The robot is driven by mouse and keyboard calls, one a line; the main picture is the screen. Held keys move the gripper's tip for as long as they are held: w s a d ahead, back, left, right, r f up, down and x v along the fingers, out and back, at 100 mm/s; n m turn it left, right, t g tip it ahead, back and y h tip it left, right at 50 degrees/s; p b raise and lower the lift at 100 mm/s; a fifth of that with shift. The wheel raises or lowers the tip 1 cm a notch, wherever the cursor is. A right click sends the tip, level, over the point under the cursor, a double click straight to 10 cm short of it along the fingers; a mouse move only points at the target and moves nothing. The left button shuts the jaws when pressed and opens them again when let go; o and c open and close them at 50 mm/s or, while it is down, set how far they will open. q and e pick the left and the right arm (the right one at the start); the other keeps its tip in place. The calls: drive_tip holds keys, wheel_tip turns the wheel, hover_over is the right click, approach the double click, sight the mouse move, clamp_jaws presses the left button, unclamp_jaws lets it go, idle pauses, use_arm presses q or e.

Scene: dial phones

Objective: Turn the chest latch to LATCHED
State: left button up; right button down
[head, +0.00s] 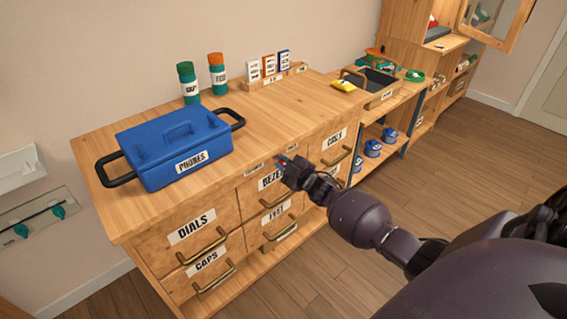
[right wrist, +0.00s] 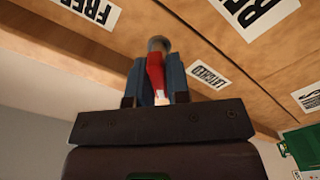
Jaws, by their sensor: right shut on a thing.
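The chest latch (right wrist: 155,75) is a red lever on a round grey pivot on the wooden front of the drawer chest (head: 130,225). In the right wrist view it stands between a FREE label (right wrist: 92,12) on the left and a LATCHED label (right wrist: 207,74) on the right. The lever lies roughly in line with my fingers, pointing at neither label squarely. My right gripper (right wrist: 156,88) is shut on it, one blue-grey finger on each side. In the head view my right gripper (head: 284,162) is at the chest's upper front edge and hides most of the latch. My left gripper is not in view.
A blue PHONES box (head: 165,155) with black handles stands on the chest top. Two capped bottles (head: 189,84) and a small card rack (head: 272,76) stand behind it. Drawers with brass handles (head: 203,246) lie below. A shelf unit (head: 378,135) adjoins at the right.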

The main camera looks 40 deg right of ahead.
drive_tip(key=c, duration=1.4)
unclamp_jaws()
drive_tip(key=shift+c, duration=0.2)
drive_tip(key=shift+s, duration=0.1)
drive_tip(key=shift+s, duration=0.25)
drive_tip(key=s+p, duration=0.2)
drive_tip(key=s, duration=0.8)
drive_tip(key=shift+d, duration=0.45)
drive_tip(key=shift+s, duration=0.1)
